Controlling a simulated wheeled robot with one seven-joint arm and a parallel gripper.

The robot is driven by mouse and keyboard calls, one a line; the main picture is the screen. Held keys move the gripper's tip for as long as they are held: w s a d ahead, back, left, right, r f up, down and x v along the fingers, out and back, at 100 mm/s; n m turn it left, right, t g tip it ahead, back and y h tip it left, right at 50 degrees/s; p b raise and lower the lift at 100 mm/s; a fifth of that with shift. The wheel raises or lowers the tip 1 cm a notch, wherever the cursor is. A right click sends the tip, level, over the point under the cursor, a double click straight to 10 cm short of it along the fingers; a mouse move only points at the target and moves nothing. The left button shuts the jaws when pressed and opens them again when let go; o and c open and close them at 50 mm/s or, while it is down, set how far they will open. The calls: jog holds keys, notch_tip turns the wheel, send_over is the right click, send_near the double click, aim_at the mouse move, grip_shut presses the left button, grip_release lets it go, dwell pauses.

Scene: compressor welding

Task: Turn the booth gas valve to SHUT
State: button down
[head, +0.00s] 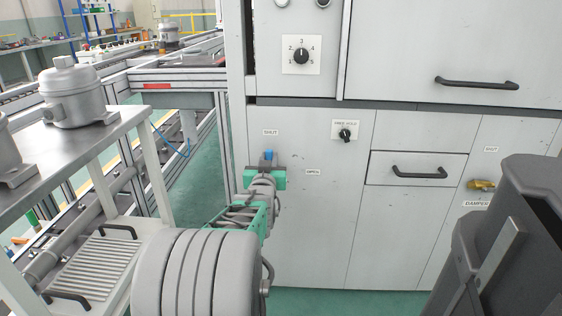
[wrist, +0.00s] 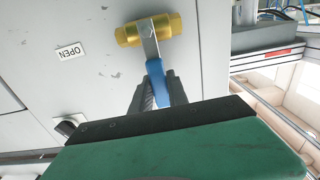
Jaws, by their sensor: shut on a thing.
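The booth gas valve is on the white cabinet's front panel. Its brass body (wrist: 150,29) shows in the wrist view and is hidden behind my gripper in the head view. Its blue lever (wrist: 156,78) runs almost straight from the body; the blue tip (head: 268,154) points up toward the SHUT label (head: 270,132) in the head view. The OPEN label (wrist: 71,52) is to one side of the valve, also in the head view (head: 313,172). My gripper (wrist: 158,92) is shut on the lever, with a dark finger on each side; it shows in the head view (head: 266,164).
A black rotary knob (head: 345,131) and a drawer with a black handle (head: 419,172) are right of the valve. A brass damper valve (head: 481,185) is further right. A metal bench (head: 95,130) with grey compressor housings (head: 78,92) stands at left.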

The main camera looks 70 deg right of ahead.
jog(key=shift+f, duration=0.1)
jog(key=c, duration=1.3)
grip_release()
jog(key=p+v, duration=0.2)
jog(key=v, duration=0.5)
jog(key=shift+a, duration=0.4)
